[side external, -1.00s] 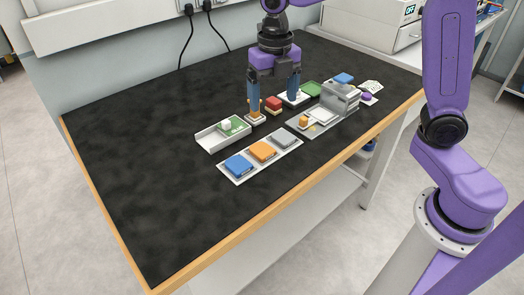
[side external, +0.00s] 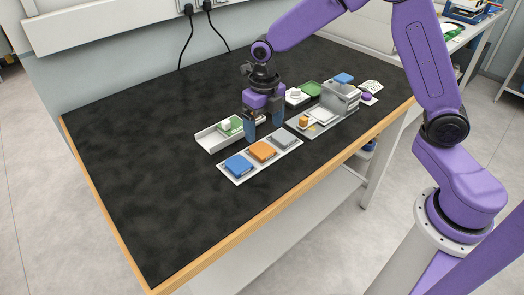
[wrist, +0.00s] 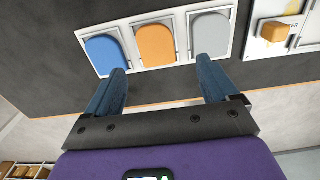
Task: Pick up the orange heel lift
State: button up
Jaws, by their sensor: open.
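The orange heel lift (side external: 262,151) lies in the middle of a white tray (side external: 238,180), between a blue lift (side external: 238,165) and a grey one (side external: 285,138). In the wrist view the orange lift (wrist: 156,45) is ahead of my fingertips, a little left of the middle of the gap. My gripper (side external: 264,138) is open and empty, fingers pointing down just behind the tray in the side view. It also shows in the wrist view (wrist: 160,78), with its blue fingers wide apart. Nothing covers the orange lift.
A white open box (side external: 212,141) with a green item stands behind the tray. A grey machine (side external: 340,97) with a small orange block (side external: 304,121) at its front stands to the right. The left of the black table (side external: 140,150) is clear.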

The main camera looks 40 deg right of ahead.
aim_at(262, 149)
jog(key=shift+w+a+f, duration=0.1)
jog(key=shift+a+f, duration=0.05)
jog(key=shift+f, duration=1.55)
jog(key=shift+a+f, duration=0.1)
jog(key=shift+f, duration=1.55)
jog(key=c, duration=1.1)
